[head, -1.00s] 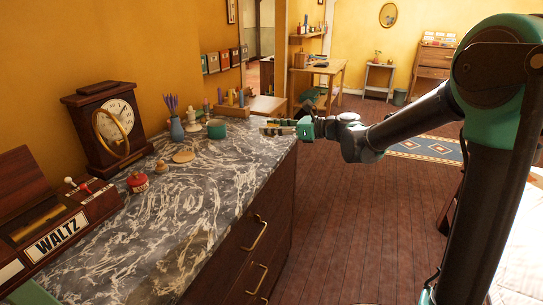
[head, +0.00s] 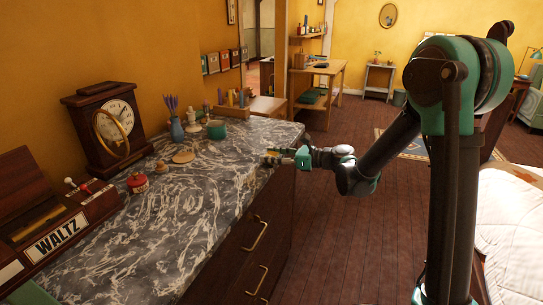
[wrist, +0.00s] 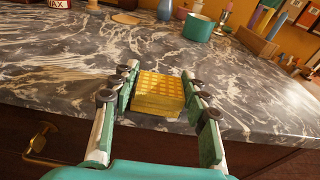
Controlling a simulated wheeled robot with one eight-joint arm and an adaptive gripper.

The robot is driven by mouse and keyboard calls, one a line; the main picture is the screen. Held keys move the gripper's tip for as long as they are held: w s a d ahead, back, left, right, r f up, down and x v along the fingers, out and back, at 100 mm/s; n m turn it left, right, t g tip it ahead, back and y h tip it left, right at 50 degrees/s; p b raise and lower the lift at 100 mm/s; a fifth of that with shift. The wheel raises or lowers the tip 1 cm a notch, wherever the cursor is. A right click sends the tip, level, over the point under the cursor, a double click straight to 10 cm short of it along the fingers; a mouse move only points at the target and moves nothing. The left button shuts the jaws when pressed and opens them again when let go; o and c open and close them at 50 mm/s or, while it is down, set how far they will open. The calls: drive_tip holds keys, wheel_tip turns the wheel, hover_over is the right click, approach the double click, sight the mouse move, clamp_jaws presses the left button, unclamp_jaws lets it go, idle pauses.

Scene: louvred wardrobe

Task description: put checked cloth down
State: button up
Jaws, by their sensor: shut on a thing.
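The checked cloth (wrist: 158,94) is a folded yellow block with a grid pattern, seen in the wrist view. My gripper (wrist: 159,76) is shut on it, with one finger on each side. In the head view my gripper (head: 272,157) is at the right edge of the marble top (head: 205,195), pointing left over it. The cloth is too small there to make out clearly. I cannot tell whether the cloth touches the marble.
A green pot (head: 216,130), a round wooden disc (head: 184,157), a blue vase (head: 177,130) and a red-and-cream jar (head: 138,183) stand on the marble top. A clock (head: 110,128) is behind. The marble's front middle is bare. Brass drawer handles (head: 256,233) project below.

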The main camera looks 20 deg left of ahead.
drive_tip(key=shift+f, duration=0.15)
drive_tip(key=o, duration=0.9)
drive_tip(key=shift+o, duration=0.2)
drive_tip(key=s+d+r, duration=0.1)
drive_tip(key=d+r, duration=0.2)
drive_tip(key=d, duration=1.4)
drive_tip(key=shift+s, duration=0.4)
